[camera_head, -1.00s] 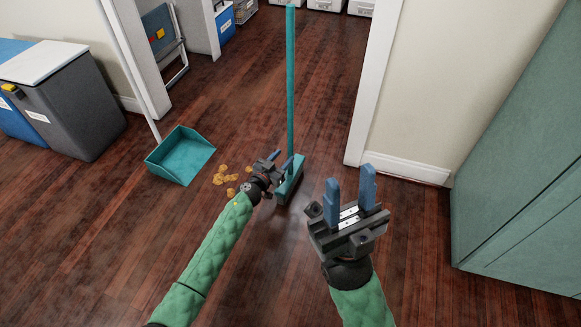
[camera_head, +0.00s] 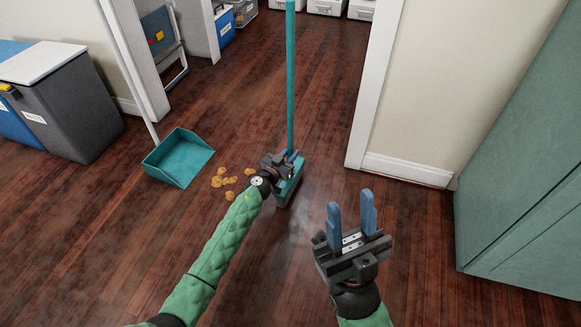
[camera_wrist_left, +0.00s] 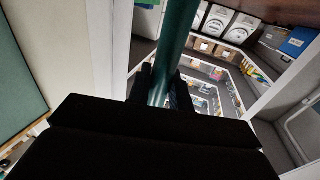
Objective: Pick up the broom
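The teal broom (camera_head: 290,80) stands roughly upright in the middle of the head view, its block-shaped head (camera_head: 287,189) low at or just above the floor; I cannot tell which. My left gripper (camera_head: 287,158) is at the lower handle, just above the broom head. In the left wrist view the handle (camera_wrist_left: 175,45) runs between the two dark fingers, close against both, so the gripper looks shut on it. The wrist housing hides the lower handle there. My right gripper (camera_head: 351,213) is open and empty, its blue fingers apart, to the right of the broom.
A teal dustpan (camera_head: 180,158) with a pale handle lies left of the broom. Several yellow-brown crumbs (camera_head: 224,181) lie between them. Grey and blue bins (camera_head: 75,110) stand at the left. A white door frame (camera_head: 372,90) and teal cabinet (camera_head: 520,180) bound the right.

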